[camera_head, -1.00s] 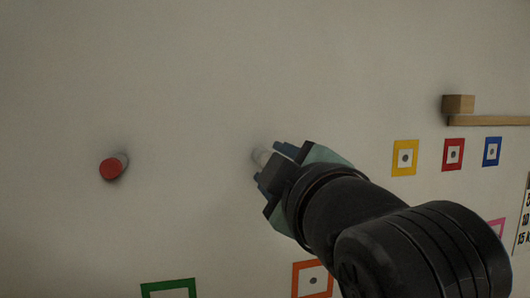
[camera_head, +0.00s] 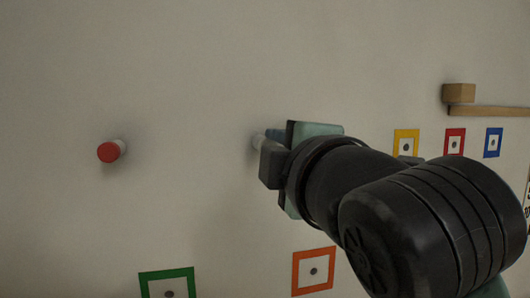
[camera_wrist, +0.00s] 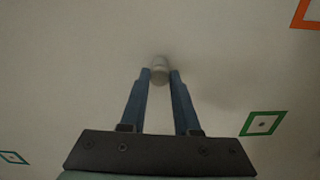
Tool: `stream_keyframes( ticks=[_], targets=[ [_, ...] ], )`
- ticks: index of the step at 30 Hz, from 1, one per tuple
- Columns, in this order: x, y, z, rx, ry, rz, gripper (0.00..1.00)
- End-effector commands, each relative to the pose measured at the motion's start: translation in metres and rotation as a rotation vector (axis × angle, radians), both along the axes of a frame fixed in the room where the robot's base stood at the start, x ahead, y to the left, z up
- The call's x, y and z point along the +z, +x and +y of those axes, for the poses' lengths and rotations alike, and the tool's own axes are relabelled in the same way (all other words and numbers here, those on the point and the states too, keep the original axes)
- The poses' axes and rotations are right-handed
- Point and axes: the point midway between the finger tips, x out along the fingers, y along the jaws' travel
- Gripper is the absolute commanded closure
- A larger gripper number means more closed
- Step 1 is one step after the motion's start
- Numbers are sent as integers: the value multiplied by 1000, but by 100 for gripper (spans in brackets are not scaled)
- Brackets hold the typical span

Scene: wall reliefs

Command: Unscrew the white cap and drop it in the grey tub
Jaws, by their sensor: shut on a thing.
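The white cap (camera_wrist: 160,75) is between the two blue fingers of my gripper (camera_wrist: 160,79) in the wrist view, at the end of a pale post standing out from the wall. My gripper (camera_head: 268,148) is shut on it, in the middle of the head view. There the jaws hide most of the cap, and only a little of the pale post (camera_head: 257,141) shows to their left. I cannot tell how far the cap is turned on its post. The grey tub is not in view.
A red cap (camera_head: 108,152) sits on another pale post to the left. A wooden block (camera_head: 459,93) rests on a wooden ledge (camera_head: 490,110) at the right. Framed square markers, green (camera_head: 167,274) and orange (camera_head: 314,271) among them, are on the wall. The wall between the posts is clear.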

Motion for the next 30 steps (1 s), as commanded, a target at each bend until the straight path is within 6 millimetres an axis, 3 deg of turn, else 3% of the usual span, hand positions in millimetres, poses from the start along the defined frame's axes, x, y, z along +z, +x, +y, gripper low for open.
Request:
stream_keyframes(
  ticks=[8, 18, 27, 30],
  targets=[
    [0, 0, 0, 0, -36, -11, 100],
    [1, -1, 0, 0, -421, -113, 100],
    [2, -1, 1, 2, -438, -118, 100],
    [1, -1, 0, -1, -514, -139, 100]
  ],
)
